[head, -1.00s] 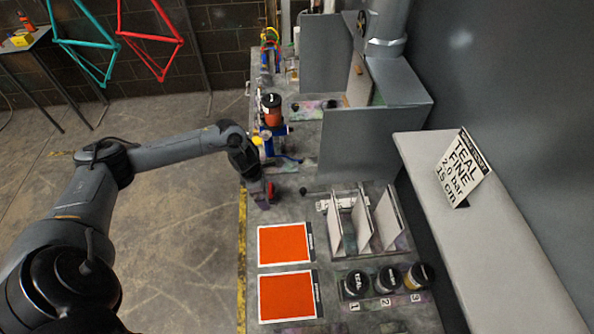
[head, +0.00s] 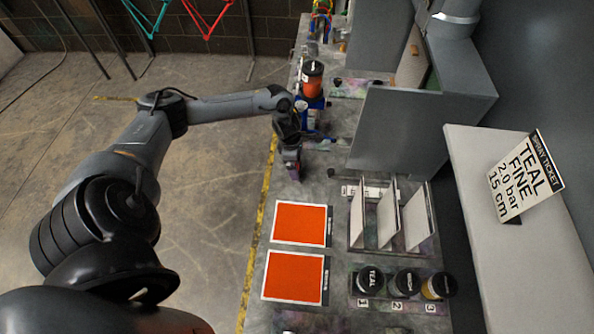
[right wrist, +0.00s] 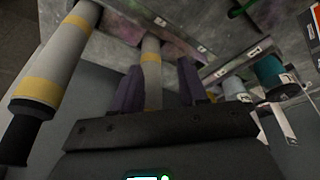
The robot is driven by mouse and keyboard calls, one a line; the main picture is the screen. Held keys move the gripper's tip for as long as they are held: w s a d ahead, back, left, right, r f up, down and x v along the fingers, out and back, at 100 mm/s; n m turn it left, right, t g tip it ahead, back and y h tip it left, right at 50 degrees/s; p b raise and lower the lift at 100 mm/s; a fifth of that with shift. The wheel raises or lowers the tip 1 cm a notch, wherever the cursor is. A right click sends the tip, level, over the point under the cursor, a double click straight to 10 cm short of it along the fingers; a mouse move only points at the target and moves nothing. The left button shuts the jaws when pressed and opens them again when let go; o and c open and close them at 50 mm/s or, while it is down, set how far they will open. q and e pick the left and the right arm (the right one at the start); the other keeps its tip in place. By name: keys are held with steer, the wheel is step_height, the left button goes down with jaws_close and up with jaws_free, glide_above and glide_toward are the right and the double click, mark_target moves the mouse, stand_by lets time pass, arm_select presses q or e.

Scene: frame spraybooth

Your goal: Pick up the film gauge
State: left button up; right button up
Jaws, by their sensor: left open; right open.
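I cannot pick out a film gauge for certain in either view. A small dark knob-like item (head: 331,172) lies on the bench just right of my left gripper; it is too small to identify. My left gripper (head: 292,175) is open and points down over the bench, behind the orange panels; its fingertips are small and partly hidden here. My right gripper (right wrist: 160,88) shows only in the right wrist view, open, with its two purple fingers apart. A pale cylinder with a yellow band (right wrist: 151,70) shows between those fingers, and I see no grip on it.
Two orange panels (head: 300,223) lie on the bench. Right of them are a rack of upright plates (head: 387,218) and lidded jars (head: 405,281). A blue stand with an orange cup (head: 312,82) is behind my left gripper. A grey partition (head: 400,130) and ticket ledge (head: 500,230) bound the right.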

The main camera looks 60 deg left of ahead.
arm_select(q)
steer(key=f+b, duration=0.2)
steer(key=f, duration=0.2)
steer(key=shift+w, duration=0.2)
steer(key=shift+c, duration=0.5)
steer(key=c, duration=1)
